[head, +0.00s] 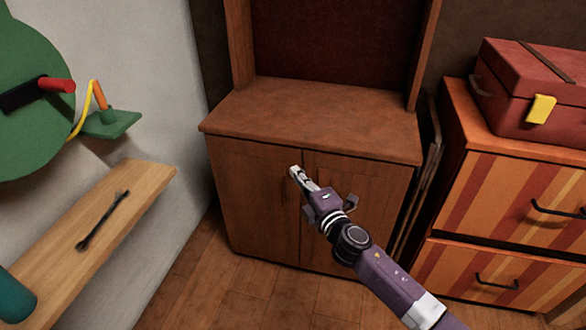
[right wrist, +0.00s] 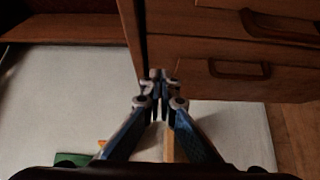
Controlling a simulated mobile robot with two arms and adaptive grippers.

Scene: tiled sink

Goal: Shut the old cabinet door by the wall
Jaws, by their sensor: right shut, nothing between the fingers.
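The old brown wooden cabinet (head: 310,125) stands against the back wall, beside the pale side wall. Its left door (head: 240,200) and right door (head: 375,210) look flush, or nearly so, with the cabinet front; a slight gap cannot be ruled out. My right gripper (head: 296,174) is shut and empty, in front of the doors near the middle seam and the left door's handle. Whether it touches a door is unclear. In the right wrist view, its closed fingers (right wrist: 158,80) overlap the edge of the brown cabinet front, where two handles (right wrist: 238,69) show. My left gripper is not in view.
A wooden shelf (head: 150,178) with a dark wrench (head: 103,220) juts from the left wall, below green equipment. An orange striped drawer unit (head: 500,205) bearing a red case (head: 520,95) stands at right. Wooden floor (head: 195,275) before the cabinet looks clear.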

